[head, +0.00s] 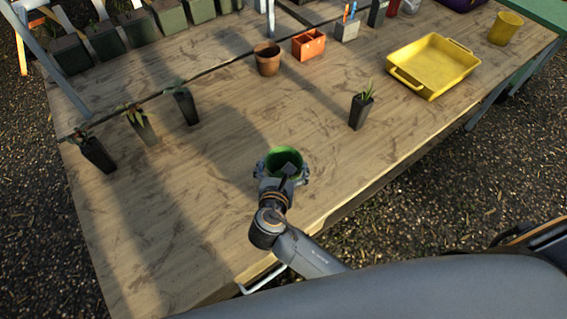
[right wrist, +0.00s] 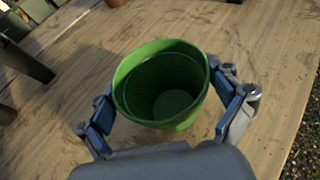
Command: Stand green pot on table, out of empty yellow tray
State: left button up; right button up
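The green pot (head: 285,158) is upright and looks empty, over the front middle of the wooden table (head: 230,120). In the right wrist view the green pot (right wrist: 165,85) sits between the two fingers of my right gripper (right wrist: 162,80). One finger is close against each side, and they look closed on it. Whether its base touches the table is hidden. My right gripper also shows in the head view (head: 281,172). The yellow tray (head: 432,66) is empty, at the right of the table, well apart from the pot. My left gripper is not in view.
A black pot with a plant (head: 361,108) stands between the green pot and the tray. A terracotta pot (head: 267,60), an orange caddy (head: 308,44) and a yellow pot (head: 505,28) stand farther back. Several plant pots stand at left. Bare table surrounds the green pot.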

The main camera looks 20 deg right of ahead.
dwell(0.3)
jog(key=shift+r, duration=0.15)
jog(key=v, duration=1.2)
jog(key=shift+b, duration=0.45)
jog(key=shift+r, duration=0.1)
